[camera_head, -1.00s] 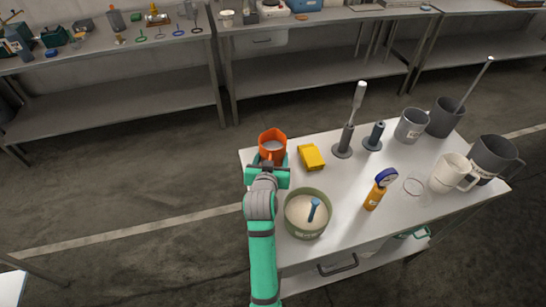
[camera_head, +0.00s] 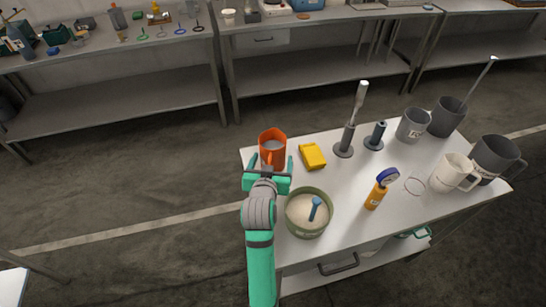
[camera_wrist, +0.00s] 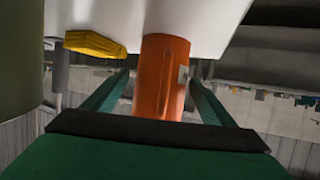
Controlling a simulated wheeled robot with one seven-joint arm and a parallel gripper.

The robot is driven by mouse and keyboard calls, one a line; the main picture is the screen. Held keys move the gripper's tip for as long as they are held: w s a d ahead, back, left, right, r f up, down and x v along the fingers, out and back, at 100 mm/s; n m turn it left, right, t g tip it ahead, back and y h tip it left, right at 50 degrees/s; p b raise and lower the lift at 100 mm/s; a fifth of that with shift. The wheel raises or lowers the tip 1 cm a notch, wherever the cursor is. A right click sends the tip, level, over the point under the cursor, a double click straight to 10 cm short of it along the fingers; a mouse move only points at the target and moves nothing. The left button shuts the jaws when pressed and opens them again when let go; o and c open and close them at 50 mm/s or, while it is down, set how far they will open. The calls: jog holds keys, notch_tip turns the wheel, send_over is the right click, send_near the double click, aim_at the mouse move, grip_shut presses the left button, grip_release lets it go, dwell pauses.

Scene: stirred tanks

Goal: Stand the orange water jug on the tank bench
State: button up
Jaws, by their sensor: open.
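The orange water jug (camera_head: 272,151) stands upright at the far left corner of the white-topped tank bench (camera_head: 335,235), its open top up and its handle towards my arm. It also shows in the wrist view (camera_wrist: 161,75), where its handle faces the camera. My gripper (camera_head: 268,164) is open at the handle side of the jug. In the wrist view its fingers (camera_wrist: 159,84) are spread to either side of the jug, with gaps visible. Its palm hides the near end of the jug there.
A yellow block (camera_head: 312,156) lies right of the jug. A green bowl of pale material with a blue scoop (camera_head: 307,213) stands beside my arm. A stirrer stand (camera_head: 346,140), an orange gauge (camera_head: 378,190) and several grey mugs fill the right side.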

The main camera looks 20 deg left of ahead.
jog(key=v, duration=0.8)
jog(key=shift+s, duration=0.2)
jog(key=shift+r, duration=0.1)
jog(key=shift+d, duration=0.15)
